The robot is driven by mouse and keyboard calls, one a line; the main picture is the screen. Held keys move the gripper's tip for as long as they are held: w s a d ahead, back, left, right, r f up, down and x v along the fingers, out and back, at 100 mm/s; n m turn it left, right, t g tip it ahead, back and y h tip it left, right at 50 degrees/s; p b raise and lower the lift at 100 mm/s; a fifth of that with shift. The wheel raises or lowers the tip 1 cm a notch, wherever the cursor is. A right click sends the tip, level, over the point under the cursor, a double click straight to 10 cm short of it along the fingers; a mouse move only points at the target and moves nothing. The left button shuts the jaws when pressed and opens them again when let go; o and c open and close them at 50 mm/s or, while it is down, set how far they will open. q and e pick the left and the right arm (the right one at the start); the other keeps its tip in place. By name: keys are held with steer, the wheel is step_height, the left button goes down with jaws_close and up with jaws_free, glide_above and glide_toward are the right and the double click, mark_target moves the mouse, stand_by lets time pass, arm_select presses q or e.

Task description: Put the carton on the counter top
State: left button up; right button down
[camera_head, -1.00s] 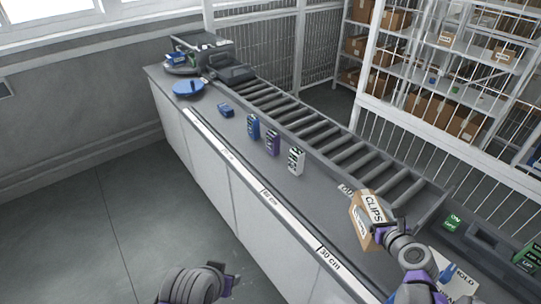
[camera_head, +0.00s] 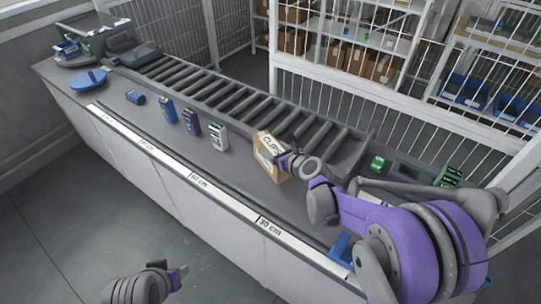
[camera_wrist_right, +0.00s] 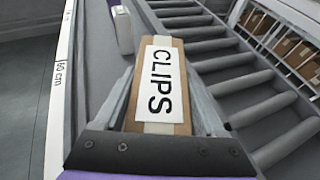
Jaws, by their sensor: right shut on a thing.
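The carton is a brown box with a white label reading CLIPS (camera_head: 268,155). It is over the counter beside the roller conveyor, and fills the middle of the right wrist view (camera_wrist_right: 160,85). My right gripper (camera_head: 283,161) is shut on it, with one finger along each side in the wrist view. I cannot tell whether the carton's underside touches the counter. The grey counter top (camera_head: 225,180) runs from far left to near right. My left gripper (camera_head: 178,277) is low in the head view, off the counter's front side; its finger gap is unclear.
Blue (camera_head: 168,110), purple (camera_head: 190,122) and white (camera_head: 218,137) small boxes stand in a row left of the carton. A roller conveyor (camera_head: 240,95) lies behind. A ruler strip (camera_head: 200,184) marks the front edge. A blue round plate (camera_head: 88,80) is farther left.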

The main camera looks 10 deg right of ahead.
steer(key=shift+f, duration=1.75)
steer(key=shift+f, duration=0.1)
steer(key=shift+f, duration=0.15)
jaws_free()
steer(key=shift+s, duration=0.1)
steer(key=shift+r, duration=0.4)
steer(key=v, duration=1.2)
steer(key=shift+b, duration=0.4)
steer(key=shift+f, duration=0.1)
